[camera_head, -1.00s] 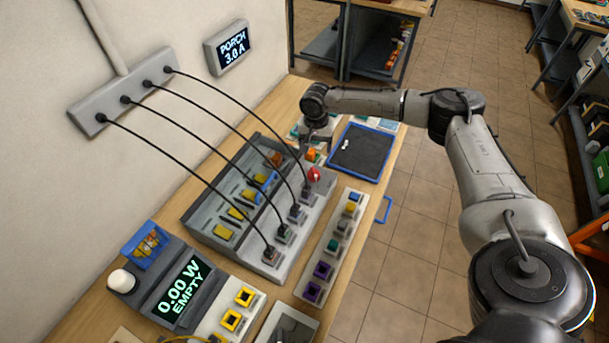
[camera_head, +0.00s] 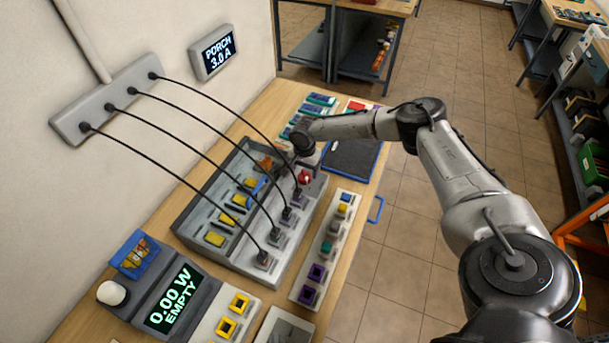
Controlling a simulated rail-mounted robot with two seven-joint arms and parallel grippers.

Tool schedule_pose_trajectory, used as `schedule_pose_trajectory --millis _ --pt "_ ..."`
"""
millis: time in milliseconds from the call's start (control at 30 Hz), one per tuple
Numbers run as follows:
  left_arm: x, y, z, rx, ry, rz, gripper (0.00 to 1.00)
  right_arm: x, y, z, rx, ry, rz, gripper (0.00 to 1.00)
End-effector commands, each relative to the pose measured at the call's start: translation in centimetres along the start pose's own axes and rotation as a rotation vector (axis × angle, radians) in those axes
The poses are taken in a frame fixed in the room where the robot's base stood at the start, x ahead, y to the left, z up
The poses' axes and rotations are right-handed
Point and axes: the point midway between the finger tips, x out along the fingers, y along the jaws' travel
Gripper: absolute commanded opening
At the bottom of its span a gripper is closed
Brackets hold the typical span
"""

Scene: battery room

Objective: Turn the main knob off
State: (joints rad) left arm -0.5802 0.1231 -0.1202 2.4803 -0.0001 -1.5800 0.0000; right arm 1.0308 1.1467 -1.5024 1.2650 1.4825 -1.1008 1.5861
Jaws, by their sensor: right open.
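A red knob (camera_head: 305,177) sits at the far end of the grey panel box (camera_head: 225,262), beside the plugged cables. I take it as the main knob; no label on it can be read. My right gripper (camera_head: 307,162) points down just over the red knob and partly hides it. It is open with nothing seen in it, though its fingers are small and hard to make out. Whether the fingers touch the knob cannot be told. My left gripper is not in view.
Several black cables run from a grey wall strip (camera_head: 70,127) down to the panel box. A strip of coloured blocks (camera_head: 302,291) lies on its right. A dark blue-rimmed tray (camera_head: 368,172) lies behind my right gripper. A meter (camera_head: 176,300) reads 0.00 W EMPTY.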

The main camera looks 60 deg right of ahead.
Motion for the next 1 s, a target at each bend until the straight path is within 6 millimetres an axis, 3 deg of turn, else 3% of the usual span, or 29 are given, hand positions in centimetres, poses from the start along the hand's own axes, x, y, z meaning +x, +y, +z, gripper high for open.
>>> schedule_pose_trajectory --millis 100,300,700,1000 --pt "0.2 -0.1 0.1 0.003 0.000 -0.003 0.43 1.6 0.0 0.0 0.001 -0.001 0.002 0.75" --pt "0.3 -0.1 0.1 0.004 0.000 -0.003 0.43 2.9 0.0 0.0 -0.001 0.000 0.000 0.75" --pt "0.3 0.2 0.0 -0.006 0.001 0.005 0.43 3.3 0.0 0.0 -0.001 0.000 -0.001 0.75" --pt "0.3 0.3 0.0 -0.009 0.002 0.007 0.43 3.2 0.0 0.0 -0.001 0.000 -0.001 0.46"
